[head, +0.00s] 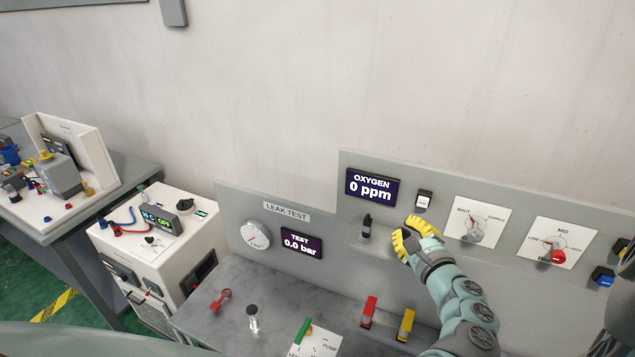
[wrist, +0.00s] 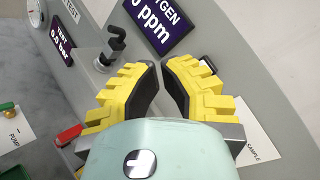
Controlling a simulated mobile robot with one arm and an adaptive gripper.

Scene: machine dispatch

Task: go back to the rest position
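My gripper (head: 408,238) has yellow ridged fingers and is in front of the grey upright panel (head: 330,225), just right of a small black hook-shaped fitting (head: 367,227). In the wrist view the two fingers of my gripper (wrist: 161,72) are apart, with a gap between the dark pads and nothing held there. The black fitting (wrist: 117,44) lies beyond the left finger in that view. My arm reaches in from the lower right.
The panel carries an OXYGEN display (head: 371,187) reading 0 ppm, a TEST display (head: 301,243) reading 0.0 bar, a gauge (head: 256,235) and dial plates (head: 482,222). Red (head: 369,311) and yellow (head: 406,324) handles stand below my gripper. A white cabinet (head: 140,259) stands left.

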